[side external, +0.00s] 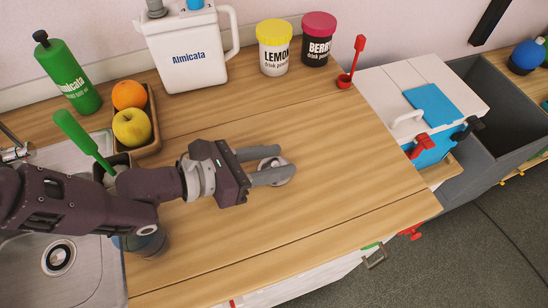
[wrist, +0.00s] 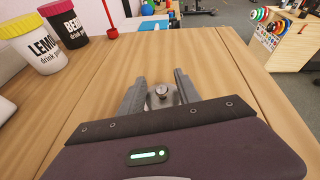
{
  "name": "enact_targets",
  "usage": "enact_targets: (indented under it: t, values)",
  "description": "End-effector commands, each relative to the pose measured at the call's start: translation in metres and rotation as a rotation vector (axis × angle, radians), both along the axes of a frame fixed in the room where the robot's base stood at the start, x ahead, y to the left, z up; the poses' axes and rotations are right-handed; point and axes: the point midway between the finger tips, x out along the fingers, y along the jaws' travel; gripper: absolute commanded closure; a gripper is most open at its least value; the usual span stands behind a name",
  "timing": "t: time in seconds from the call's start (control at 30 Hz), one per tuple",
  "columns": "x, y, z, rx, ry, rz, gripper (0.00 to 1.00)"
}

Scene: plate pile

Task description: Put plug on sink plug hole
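The plug (side external: 284,175) is a grey metal disc with a small knob, lying on the wooden counter. In the wrist view the plug (wrist: 161,94) shows between the two fingers, with its knob up. My gripper (side external: 270,164) is low over the counter and open, its fingers on either side of the plug. In the wrist view my gripper (wrist: 160,90) has gaps between the fingers and the knob. Part of the plug is hidden by the fingers and gripper body. The sink plug hole (side external: 59,257) is a dark round drain in the steel sink (side external: 95,284) at lower left, uncovered.
A fruit box (side external: 153,118) with an orange and an apple stands near the sink, beside a green bottle (side external: 68,78). A white jug (side external: 185,50) and two drink powder tubs (side external: 274,48) stand along the wall. The counter's middle and right are clear.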

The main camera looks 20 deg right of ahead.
Motion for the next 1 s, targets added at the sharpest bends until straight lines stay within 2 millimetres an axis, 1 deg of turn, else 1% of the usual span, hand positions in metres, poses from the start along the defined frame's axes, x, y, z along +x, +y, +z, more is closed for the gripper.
enact_targets:
  t: [0.17, 0.27, 0.43, 0.5, 0.6, 0.7, 0.83, 1.0]
  values:
    - [0.000, 0.003, 0.002, 0.000, 0.000, 0.000, 0.60]
    - [-0.001, 0.015, 0.007, 0.001, 0.000, 0.001, 0.60]
    - [-0.005, 0.049, 0.020, 0.001, 0.000, 0.002, 0.60]
    - [-0.005, 0.047, 0.038, -0.004, -0.003, -0.001, 0.60]
    - [-0.004, 0.047, 0.060, -0.002, -0.004, 0.001, 0.60]
    - [-0.005, 0.047, 0.076, -0.002, -0.002, 0.000, 0.60]
    - [-0.005, 0.047, 0.087, 0.000, 0.000, 0.000, 0.60]
    - [-0.005, 0.047, 0.089, 0.000, 0.000, 0.000, 0.60]
